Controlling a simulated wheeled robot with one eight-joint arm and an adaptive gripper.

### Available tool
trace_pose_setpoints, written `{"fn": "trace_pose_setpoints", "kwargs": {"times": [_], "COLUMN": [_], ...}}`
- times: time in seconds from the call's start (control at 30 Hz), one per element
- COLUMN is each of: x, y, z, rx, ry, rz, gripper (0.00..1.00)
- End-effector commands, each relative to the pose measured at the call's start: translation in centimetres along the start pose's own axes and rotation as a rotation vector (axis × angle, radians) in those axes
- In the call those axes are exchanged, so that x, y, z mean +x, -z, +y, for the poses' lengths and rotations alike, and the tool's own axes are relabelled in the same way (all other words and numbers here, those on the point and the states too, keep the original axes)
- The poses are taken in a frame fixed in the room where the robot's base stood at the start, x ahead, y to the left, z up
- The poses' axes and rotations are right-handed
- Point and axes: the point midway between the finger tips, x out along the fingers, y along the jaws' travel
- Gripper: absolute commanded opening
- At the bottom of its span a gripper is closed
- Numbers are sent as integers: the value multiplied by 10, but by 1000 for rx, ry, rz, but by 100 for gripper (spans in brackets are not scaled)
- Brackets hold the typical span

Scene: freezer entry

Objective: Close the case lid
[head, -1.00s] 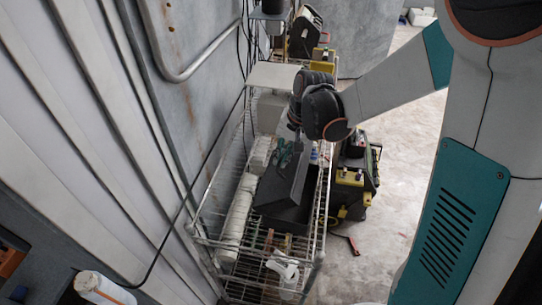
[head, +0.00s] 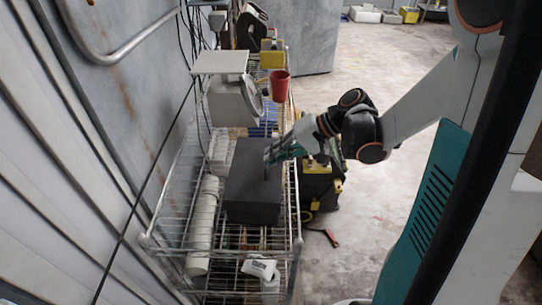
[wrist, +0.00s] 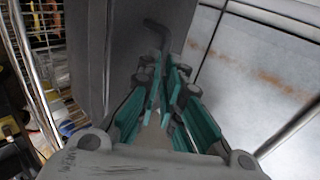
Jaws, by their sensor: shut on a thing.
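The dark grey case (head: 252,213) sits on the wire rack. Its lid (head: 245,165) lies down over it and looks flat or nearly so; I cannot tell whether it is fully seated. My gripper (head: 268,157) is over the lid's right part, reaching in from the right. In the wrist view my gripper (wrist: 167,100) has its teal-padded fingers close together on a dark bent handle (wrist: 157,28) that stands out from the lid (wrist: 176,12). The fingers hide part of the handle.
A white scale (head: 236,100) stands behind the case, with a red cup (head: 280,86) beside it. White rolls (head: 201,225) line the rack's left side. A white item (head: 259,268) lies in front. Yellow-and-black equipment (head: 318,185) stands right of the rack. Open floor lies further right.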

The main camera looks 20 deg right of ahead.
Motion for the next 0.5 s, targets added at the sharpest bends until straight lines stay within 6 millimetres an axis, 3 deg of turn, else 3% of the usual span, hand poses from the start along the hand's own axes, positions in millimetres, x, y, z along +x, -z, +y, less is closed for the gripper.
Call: {"fn": "trace_pose_setpoints", "kwargs": {"times": [0.5], "x": [2], "y": [-2], "z": [9], "rx": [-3], "ry": [-12], "rz": [-3], "gripper": [0]}}
